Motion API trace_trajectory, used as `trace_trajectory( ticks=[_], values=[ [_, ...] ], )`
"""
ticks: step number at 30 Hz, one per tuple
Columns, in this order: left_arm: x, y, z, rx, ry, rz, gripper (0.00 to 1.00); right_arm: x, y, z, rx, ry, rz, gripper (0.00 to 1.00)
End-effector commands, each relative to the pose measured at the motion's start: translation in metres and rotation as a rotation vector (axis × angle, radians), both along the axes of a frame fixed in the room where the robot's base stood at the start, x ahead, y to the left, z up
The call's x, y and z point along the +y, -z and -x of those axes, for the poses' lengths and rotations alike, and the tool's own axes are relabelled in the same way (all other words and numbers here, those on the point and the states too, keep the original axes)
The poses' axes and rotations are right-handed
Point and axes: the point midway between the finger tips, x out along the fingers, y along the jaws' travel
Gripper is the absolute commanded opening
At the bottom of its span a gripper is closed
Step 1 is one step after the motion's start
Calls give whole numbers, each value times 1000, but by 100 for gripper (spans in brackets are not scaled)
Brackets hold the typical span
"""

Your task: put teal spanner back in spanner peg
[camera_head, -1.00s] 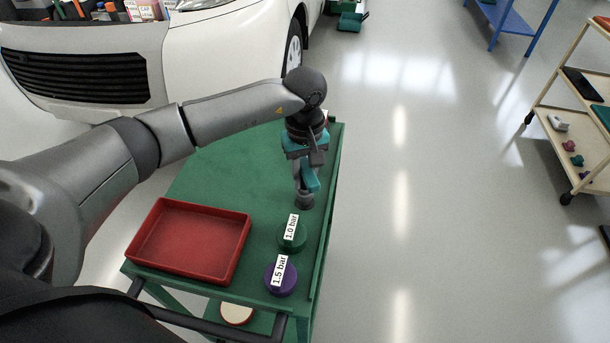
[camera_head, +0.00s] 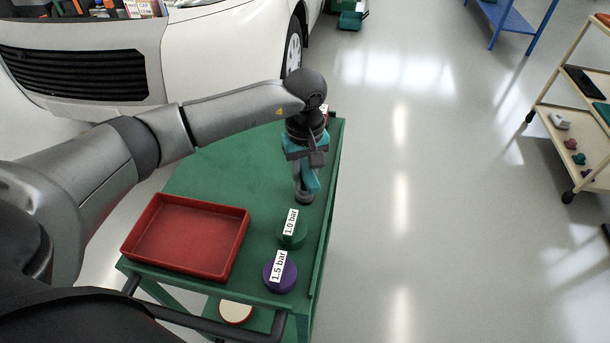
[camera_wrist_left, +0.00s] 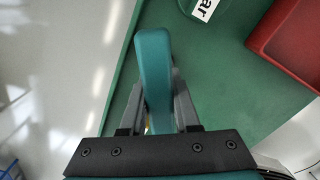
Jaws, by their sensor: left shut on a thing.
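The teal spanner (camera_head: 312,179) is in my left gripper (camera_head: 304,176), above the right side of the green trolley top (camera_head: 225,175). In the left wrist view the teal spanner (camera_wrist_left: 154,75) stands between the two grey fingers of my left gripper (camera_wrist_left: 160,108), which are shut on it. Its far end points toward a labelled green canister. A small grey round part (camera_head: 304,197) shows just below the gripper in the head view; I cannot tell whether it is a peg or part of the gripper. No spanner peg can be made out clearly. My right gripper is not in view.
A green canister marked 1.0 bar (camera_head: 292,236) and a purple one marked 1.5 bar (camera_head: 280,275) stand near the gripper. An empty red tray (camera_head: 187,270) lies left of them. A white vehicle (camera_head: 225,55) is behind. The floor at right is clear up to a cream shelf trolley (camera_head: 553,108).

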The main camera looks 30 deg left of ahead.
Motion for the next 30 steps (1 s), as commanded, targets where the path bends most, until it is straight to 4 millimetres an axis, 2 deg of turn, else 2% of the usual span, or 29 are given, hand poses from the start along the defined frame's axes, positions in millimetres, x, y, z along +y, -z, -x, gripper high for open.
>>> trace_trajectory(
  ticks=[3, 4, 13, 23, 26, 30],
  values=[
    [0, 4, -1, -2, -1, 1, 0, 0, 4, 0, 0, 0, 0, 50],
    [0, 4, -1, -2, -1, 1, 31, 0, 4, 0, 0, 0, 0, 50],
    [0, 3, 0, -1, -1, 0, 65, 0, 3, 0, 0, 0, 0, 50],
    [0, 0, 0, 1, 0, -1, 65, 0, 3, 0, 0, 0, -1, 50],
    [0, -12, -1, -3, -1, -1, 65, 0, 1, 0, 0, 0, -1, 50],
    [1, -42, -2, -6, 0, -1, 65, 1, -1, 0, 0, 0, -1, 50]
  ],
)
